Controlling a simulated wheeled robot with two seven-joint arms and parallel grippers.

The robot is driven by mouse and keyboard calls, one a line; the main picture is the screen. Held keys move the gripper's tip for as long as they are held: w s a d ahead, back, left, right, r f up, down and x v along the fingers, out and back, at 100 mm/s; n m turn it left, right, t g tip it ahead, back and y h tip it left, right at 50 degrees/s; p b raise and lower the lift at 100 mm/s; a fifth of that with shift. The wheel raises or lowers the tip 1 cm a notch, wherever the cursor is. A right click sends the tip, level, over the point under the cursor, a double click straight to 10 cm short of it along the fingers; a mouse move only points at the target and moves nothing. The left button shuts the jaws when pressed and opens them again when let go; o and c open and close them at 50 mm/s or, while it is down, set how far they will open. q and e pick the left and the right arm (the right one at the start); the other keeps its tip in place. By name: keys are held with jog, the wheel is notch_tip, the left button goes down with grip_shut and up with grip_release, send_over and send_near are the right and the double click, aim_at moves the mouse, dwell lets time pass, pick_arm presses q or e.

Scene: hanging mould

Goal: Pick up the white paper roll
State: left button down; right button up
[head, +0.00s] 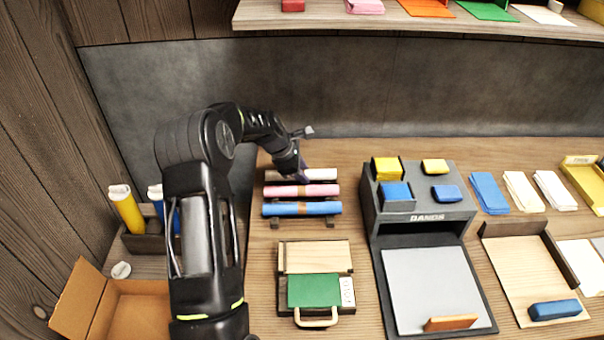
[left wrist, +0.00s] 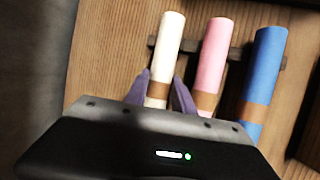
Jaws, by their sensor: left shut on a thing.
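The white paper roll (left wrist: 165,50) with a brown band lies on a dark rack at the back left of the table. It also shows in the head view (head: 322,174), partly hidden by my left gripper. My left gripper (left wrist: 159,92) has its two purple fingertips on either side of the white roll near its band, and is shut on it. In the head view my left gripper (head: 302,172) reaches down onto the roll from the left. The roll appears level with its neighbours on the rack. My right gripper is not in view.
A pink roll (head: 300,191) and a blue roll (head: 302,209) lie parallel beside the white one. In front is a green-topped tool (head: 314,290). A grey stand (head: 455,212) is to the right. A cardboard box (head: 140,305) is at the lower left.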

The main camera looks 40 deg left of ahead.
pick_arm(q)
notch_tip(320, 180, up, 10)
jog(key=p, duration=0.6)
jog(key=shift+p, duration=0.35)
jog(key=shift+f, duration=0.1)
